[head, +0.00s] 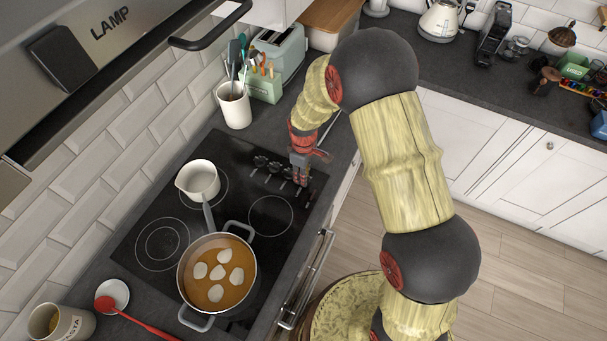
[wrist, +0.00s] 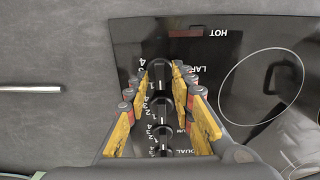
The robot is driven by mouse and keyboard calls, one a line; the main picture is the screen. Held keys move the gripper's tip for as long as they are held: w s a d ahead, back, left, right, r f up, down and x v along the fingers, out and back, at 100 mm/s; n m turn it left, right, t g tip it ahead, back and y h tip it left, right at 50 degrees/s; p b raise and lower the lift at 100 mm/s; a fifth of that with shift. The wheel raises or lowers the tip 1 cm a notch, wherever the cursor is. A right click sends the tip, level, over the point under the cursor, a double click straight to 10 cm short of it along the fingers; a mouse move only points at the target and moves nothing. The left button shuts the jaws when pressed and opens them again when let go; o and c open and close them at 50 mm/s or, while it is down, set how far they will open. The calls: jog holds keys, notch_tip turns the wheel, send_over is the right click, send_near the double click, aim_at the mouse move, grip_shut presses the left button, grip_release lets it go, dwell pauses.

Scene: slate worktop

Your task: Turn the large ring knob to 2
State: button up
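The large ring knob (wrist: 160,73) is a black knob with a white mark, beside a partly hidden label starting "LAR" and small white digits. It is the uppermost in the wrist view's row. My gripper (wrist: 160,68) is open, with yellow-padded fingers on either side of this knob. I cannot tell whether the fingers touch it. In the head view my gripper (head: 301,180) points down over the right end of the knob row and hides the knob there. I cannot read the knob's exact setting.
More black knobs follow in the row, a middle one (wrist: 160,108) and a lower one (wrist: 163,139). On the black hob (head: 150,205) stand a pot of orange soup (head: 232,284) and a white saucepan (head: 198,178). A utensil crock (head: 234,108) and toaster (head: 281,48) stand behind.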

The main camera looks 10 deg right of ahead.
grip_shut()
jog(key=shift+m, duration=0.4)
jog(key=m+b, duration=0.1)
jog(key=m, duration=0.4)
jog(key=shift+w+d, duration=0.1)
jog(key=m, duration=0.6)
dwell(0.3)
dwell(0.4)
jog(key=shift+o, duration=0.4)
grip_release()
jog(key=shift+o, duration=0.5)
